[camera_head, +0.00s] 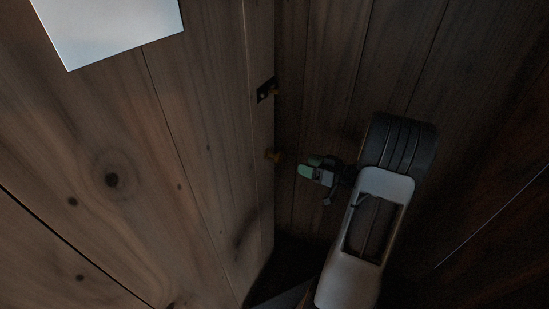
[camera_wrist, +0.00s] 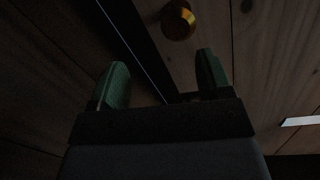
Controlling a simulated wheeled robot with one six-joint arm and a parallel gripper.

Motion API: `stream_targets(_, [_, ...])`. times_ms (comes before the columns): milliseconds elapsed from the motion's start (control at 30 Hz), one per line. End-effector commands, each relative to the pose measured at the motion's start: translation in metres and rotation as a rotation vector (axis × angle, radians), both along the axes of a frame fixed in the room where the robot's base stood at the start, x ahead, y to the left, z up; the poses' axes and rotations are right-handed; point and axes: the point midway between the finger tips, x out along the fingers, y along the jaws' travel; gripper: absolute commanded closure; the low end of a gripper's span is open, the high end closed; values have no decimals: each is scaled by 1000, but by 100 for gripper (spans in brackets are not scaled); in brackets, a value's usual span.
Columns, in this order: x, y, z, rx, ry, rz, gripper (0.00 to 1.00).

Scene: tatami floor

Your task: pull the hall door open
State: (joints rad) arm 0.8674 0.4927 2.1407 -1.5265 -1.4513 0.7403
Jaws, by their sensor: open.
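A small round brass knob (camera_head: 273,155) sits on the edge of a wooden plank panel (camera_head: 200,130), which looks like the hall door. A dark latch plate (camera_head: 266,90) with a brass piece is above it. My gripper (camera_head: 312,169) is to the right of the knob, apart from it, with green fingers pointing towards it. In the wrist view the knob (camera_wrist: 178,20) shows ahead of my open gripper (camera_wrist: 161,72), beyond the fingertips and between their lines. Nothing is between the fingers. Whether the door is ajar is too dark to tell.
Another dark plank wall (camera_head: 325,70) stands behind and to the right of my arm, close to it. A pale rectangle (camera_head: 110,28) shows at the top left. The lower middle is in deep shadow.

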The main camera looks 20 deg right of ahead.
Motion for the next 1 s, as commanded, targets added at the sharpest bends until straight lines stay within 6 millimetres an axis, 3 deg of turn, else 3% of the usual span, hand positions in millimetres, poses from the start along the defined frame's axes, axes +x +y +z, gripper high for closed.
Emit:
stream_targets(100, [-14,-1,-4,76,-8,61,28])
stream_targets(267, [-14,7,-4,116,-14,99,28])
stream_targets(700, [47,60,-3,117,-14,102,28])
stream_targets(1000, [76,84,-3,117,-15,100,28])
